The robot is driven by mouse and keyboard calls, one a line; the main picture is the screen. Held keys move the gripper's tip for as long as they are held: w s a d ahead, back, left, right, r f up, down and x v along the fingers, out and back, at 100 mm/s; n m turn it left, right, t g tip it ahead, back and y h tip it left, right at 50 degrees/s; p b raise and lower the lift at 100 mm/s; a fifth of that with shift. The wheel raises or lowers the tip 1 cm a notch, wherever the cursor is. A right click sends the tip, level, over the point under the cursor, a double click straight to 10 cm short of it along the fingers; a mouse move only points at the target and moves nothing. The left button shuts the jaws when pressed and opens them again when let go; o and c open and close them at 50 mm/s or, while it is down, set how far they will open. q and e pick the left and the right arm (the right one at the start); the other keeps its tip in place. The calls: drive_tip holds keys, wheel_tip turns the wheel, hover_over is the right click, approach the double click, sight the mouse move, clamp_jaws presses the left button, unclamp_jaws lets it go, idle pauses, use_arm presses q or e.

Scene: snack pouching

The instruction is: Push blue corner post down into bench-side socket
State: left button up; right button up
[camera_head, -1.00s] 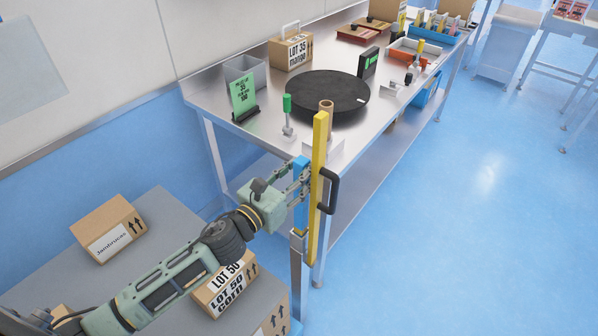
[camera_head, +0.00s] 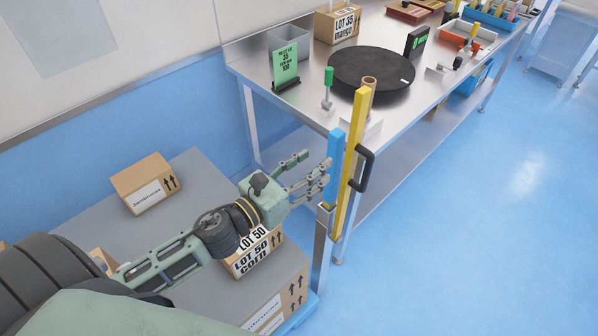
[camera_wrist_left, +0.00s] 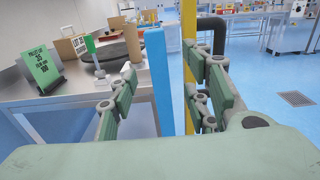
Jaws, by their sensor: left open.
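The blue corner post (camera_head: 335,165) stands upright at the near corner of the steel bench, its lower end at the top of a metal upright (camera_head: 321,245). The bench-side socket (camera_head: 326,210) seems to be at that top; how deep the post sits I cannot tell. My left gripper (camera_head: 313,172) is open just left of the post, fingers spread toward it. In the left wrist view the post (camera_wrist_left: 159,80) rises between the open fingers (camera_wrist_left: 158,98), with gaps on both sides. My right gripper is not in view.
A yellow bar (camera_head: 351,160) with a black handle (camera_head: 365,170) stands close right of the post. The steel bench (camera_head: 300,100) holds a black turntable (camera_head: 372,68) and a green-topped stand (camera_head: 327,88). Cartons lie on a grey surface (camera_head: 190,190) below my arm. Blue floor at right is clear.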

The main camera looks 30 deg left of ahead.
use_arm(q)
drive_tip(key=shift+v, duration=1.6)
drive_tip(key=shift+a, duration=0.1)
